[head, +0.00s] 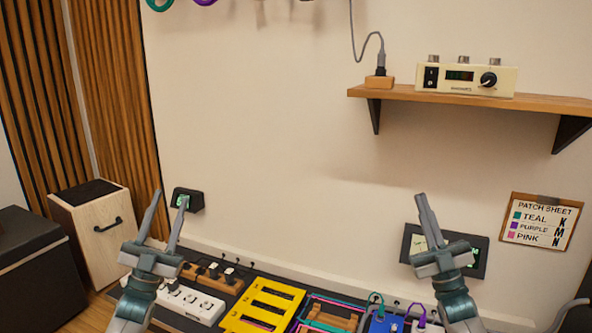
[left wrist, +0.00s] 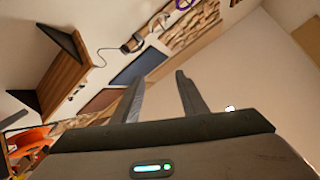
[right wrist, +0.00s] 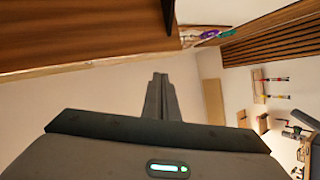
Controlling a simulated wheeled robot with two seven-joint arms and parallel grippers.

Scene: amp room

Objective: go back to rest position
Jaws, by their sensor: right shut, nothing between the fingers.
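My left gripper (head: 165,218) is raised at the lower left of the head view, fingers pointing up in front of the wall. Its fingers stand apart with nothing between them; the left wrist view shows the same gap (left wrist: 159,85). My right gripper (head: 421,205) is raised at the lower right in front of the wall. Its fingers are together and hold nothing; in the right wrist view they also touch (right wrist: 160,80).
A wooden shelf (head: 550,103) with a cream device (head: 466,80) juts from the wall at upper right. Below lie a yellow rack (head: 262,305), a white power strip (head: 190,303) and cables. A patch sheet (head: 541,221) hangs at right. A speaker cabinet (head: 100,235) stands at left. The middle wall is clear.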

